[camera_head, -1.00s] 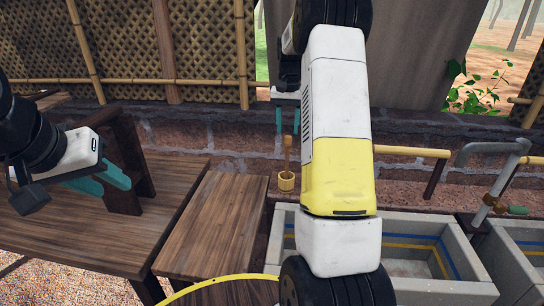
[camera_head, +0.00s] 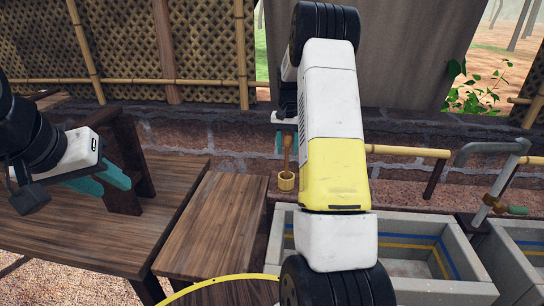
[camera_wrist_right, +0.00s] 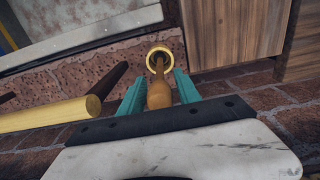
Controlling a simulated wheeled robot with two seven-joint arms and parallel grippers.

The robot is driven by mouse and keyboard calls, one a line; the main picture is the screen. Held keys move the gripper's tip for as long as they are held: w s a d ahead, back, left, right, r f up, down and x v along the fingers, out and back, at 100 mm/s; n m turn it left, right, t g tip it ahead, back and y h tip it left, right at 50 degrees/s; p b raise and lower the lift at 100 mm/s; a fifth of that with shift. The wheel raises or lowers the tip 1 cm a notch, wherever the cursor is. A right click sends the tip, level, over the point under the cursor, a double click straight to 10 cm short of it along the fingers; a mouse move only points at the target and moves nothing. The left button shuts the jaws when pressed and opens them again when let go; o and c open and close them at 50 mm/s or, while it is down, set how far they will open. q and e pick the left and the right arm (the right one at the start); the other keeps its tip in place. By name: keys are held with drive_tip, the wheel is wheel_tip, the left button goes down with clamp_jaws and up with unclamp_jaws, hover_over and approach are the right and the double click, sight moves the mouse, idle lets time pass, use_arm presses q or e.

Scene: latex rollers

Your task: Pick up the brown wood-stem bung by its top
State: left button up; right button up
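The brown wood-stem bung (camera_head: 287,165) stands upright, with a thin stem above a pale yellow, ring-like lower part. It is left of my right arm in the head view. In the right wrist view, the stem's rounded brown top (camera_wrist_right: 160,95) is nearest the camera, with the ring-like part beyond it. My right gripper (camera_wrist_right: 160,84) is open, its teal fingers on either side of the stem with gaps visible. In the head view, my right gripper (camera_head: 284,143) is partly hidden behind my arm. My left gripper (camera_head: 116,187) is open and empty over the left table.
A dark wooden frame (camera_head: 130,150) stands beside my left gripper. Wooden tables (camera_head: 215,225) fill the left and middle. Concrete basins (camera_head: 400,225), a bamboo pole (camera_head: 405,151) and a metal tap (camera_head: 495,148) are at right. A stone wall (camera_head: 230,140) runs behind.

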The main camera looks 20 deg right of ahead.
sight(288, 136)
clamp_jaws()
drive_tip(key=shift+r, duration=2.55)
